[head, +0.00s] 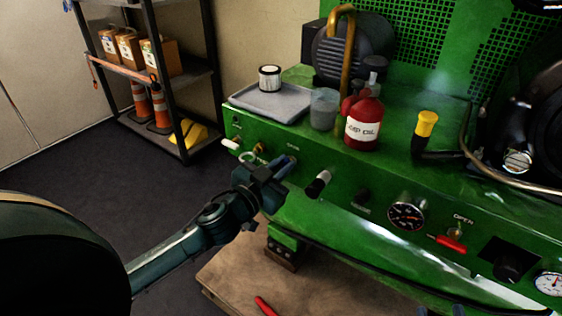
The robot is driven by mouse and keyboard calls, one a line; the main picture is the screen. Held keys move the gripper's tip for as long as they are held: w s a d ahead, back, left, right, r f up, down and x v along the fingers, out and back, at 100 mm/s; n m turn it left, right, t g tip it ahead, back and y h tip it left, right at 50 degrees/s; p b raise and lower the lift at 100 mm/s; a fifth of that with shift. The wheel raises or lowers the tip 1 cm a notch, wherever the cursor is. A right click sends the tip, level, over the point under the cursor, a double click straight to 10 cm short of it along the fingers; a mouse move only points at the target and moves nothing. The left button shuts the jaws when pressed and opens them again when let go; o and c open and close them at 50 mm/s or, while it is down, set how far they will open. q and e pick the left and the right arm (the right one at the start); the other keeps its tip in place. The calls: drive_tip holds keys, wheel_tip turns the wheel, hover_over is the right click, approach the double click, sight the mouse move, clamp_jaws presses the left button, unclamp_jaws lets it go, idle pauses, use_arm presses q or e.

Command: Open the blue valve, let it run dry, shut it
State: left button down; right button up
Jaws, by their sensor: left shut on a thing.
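The blue valve handle (286,166) is on the front panel of the green machine (400,175), near its left end. My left gripper (277,172) is shut on the blue handle, reaching in from the lower left. The gripper hides part of the handle and its fitting, so I cannot tell how far the valve is turned. No running liquid is visible. Small dark tips, seemingly of my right gripper (440,311), show at the bottom edge, too cut off to tell their state.
A black-tipped lever (318,183), a gauge (406,216) and a red handle (451,244) line the panel. A grey tray (245,99) with a white filter (270,78), a cup (324,108) and a red oil bottle (364,122) stand on top. A shelf (186,80) is behind left.

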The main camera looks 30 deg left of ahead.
use_arm(q)
drive_tip(key=m+p, duration=0.1)
drive_tip(key=m, duration=0.1)
drive_tip(key=m+p, duration=0.1)
drive_tip(key=m, duration=0.2)
drive_tip(key=m+p, duration=0.1)
drive_tip(key=m, duration=0.1)
drive_tip(key=shift+d+f, duration=0.15)
drive_tip(key=shift+d, duration=0.2)
drive_tip(key=shift+s+d+f+m+p, duration=0.1)
drive_tip(key=shift+f+m+p, duration=0.1)
drive_tip(key=shift+m, duration=1.2)
drive_tip(key=shift+w+f+m+p, duration=0.15)
drive_tip(key=shift+m+p, duration=0.1)
drive_tip(key=shift+m, duration=1.15)
drive_tip(key=shift+s+d+f+m+p, duration=0.1)
drive_tip(key=shift+s+f+m+p, duration=0.1)
drive_tip(key=shift+m, duration=1.2)
use_arm(e)
drive_tip(key=shift+d+r+m+g+h, duration=0.1)
drive_tip(key=shift+d+m+g+h, duration=0.35)
drive_tip(key=shift+g+h, duration=0.2)
drive_tip(key=shift+d+m+g+h, duration=0.35)
drive_tip(key=shift+m+g+h, duration=0.2)
drive_tip(key=shift+g, duration=0.2)
use_arm(q)
drive_tip(key=c, duration=1.5)
unclamp_jaws()
drive_tip(key=shift+o, duration=0.2)
